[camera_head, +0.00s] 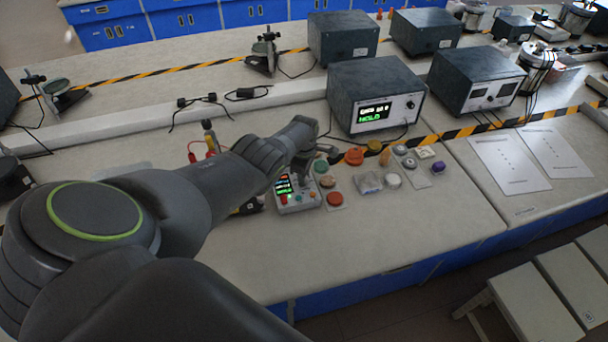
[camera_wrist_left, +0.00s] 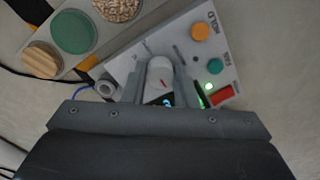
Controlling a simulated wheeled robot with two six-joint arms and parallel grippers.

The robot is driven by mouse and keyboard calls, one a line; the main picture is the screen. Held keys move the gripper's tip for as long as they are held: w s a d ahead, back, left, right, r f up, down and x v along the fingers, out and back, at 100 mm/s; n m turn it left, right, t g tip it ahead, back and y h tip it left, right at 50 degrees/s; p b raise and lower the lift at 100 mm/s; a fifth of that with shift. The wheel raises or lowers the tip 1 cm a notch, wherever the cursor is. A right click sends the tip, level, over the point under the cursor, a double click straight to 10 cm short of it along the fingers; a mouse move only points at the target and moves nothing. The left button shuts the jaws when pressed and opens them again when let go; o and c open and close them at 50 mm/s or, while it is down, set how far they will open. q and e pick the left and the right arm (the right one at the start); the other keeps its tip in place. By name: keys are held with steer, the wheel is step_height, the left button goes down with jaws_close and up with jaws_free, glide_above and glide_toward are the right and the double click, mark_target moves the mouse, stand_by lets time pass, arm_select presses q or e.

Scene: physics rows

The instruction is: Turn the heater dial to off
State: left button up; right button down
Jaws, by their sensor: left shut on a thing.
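The heater (camera_head: 299,203) is a small light-grey box on the near bench, with a lit display and coloured controls. My left gripper (camera_wrist_left: 160,88) is shut on the dial, one finger on each side. In the head view my left gripper (camera_head: 303,168) is over the heater's back part and my arm hides the dial. The heater's panel (camera_wrist_left: 188,42) also carries an orange button, a green button, a lit green lamp and a red switch. My right gripper is out of view.
Several coloured buttons and knobs, including a red one (camera_head: 335,199), stand on plates just right of the heater. A dark instrument box (camera_head: 350,82) with a green display stands behind. Printed sheets (camera_head: 508,160) lie at the right. The bench front left of these is clear.

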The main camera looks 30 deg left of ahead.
arm_select(q)
steer(key=shift+w+a+r+n, duration=0.1)
steer(key=shift+r+n, duration=0.05)
steer(key=shift+n, duration=0.25)
steer(key=o, duration=1)
step_height(320, 180, up, 6)
steer(key=p, duration=0.4)
steer(key=shift+p, duration=0.3)
step_height(320, 180, up, 11)
steer(key=shift+r, duration=0.15)
